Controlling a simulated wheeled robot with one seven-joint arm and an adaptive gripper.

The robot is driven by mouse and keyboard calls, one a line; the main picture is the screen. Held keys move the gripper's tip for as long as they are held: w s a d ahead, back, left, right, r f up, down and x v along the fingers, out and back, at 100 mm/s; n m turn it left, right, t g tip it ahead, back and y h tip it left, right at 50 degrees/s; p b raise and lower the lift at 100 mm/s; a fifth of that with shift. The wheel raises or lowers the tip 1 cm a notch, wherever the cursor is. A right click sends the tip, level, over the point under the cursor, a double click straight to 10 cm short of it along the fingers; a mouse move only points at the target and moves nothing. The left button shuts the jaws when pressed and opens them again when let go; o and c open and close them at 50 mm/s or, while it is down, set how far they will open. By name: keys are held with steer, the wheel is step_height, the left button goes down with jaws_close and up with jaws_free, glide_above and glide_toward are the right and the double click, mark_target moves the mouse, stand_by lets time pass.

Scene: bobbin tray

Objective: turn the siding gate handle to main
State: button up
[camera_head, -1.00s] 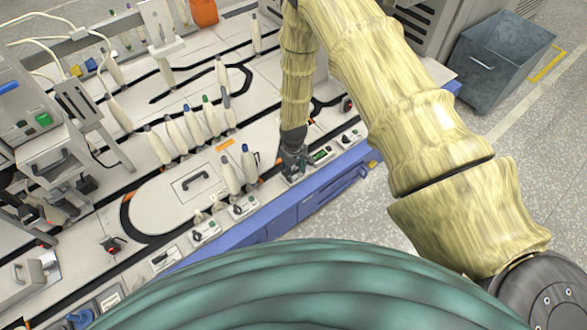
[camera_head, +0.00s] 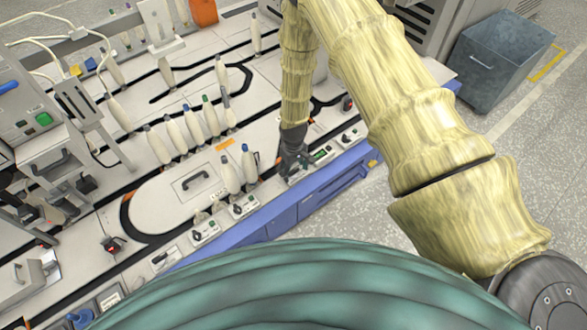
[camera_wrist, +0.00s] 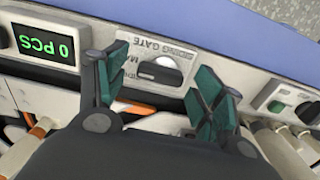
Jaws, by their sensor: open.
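The siding gate handle (camera_wrist: 160,73) is a dark knob with a pale part at its left, on a light panel in the wrist view. It lies roughly along the panel's length. Its label plate (camera_wrist: 148,52) reads "SIDING GATE" upside down, with "MA" partly visible and the rest hidden by a finger. My gripper (camera_wrist: 157,84) is open, with one green-padded finger on each side of the handle and a gap to it. In the head view my gripper (camera_head: 291,160) is over the table's front control strip and hides the handle.
A green "0 PCS" display (camera_wrist: 47,45) is left of the handle in the wrist view. Another panel with a green button (camera_wrist: 276,106) and dark knob is at the right. Bobbins (camera_head: 231,176) stand left of my gripper in the head view.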

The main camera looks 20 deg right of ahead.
mark_target(294, 170)
step_height(294, 170, up, 12)
steer(key=shift+f, duration=0.15)
stand_by(0.5)
stand_by(0.4)
steer(key=s+d+f+m, duration=0.1)
steer(key=s+f, duration=0.3)
steer(key=s, duration=0.4)
steer(key=s+f+m, duration=0.1)
steer(key=s+f, duration=0.3)
steer(key=s, duration=0.4)
steer(key=s+d+r+m, duration=0.1)
steer(key=s+d+m, duration=0.1)
steer(key=s, duration=1.9)
step_height(294, 170, up, 16)
steer(key=p, duration=1.6)
steer(key=shift+w+p, duration=0.25)
steer(key=shift+p, duration=0.1)
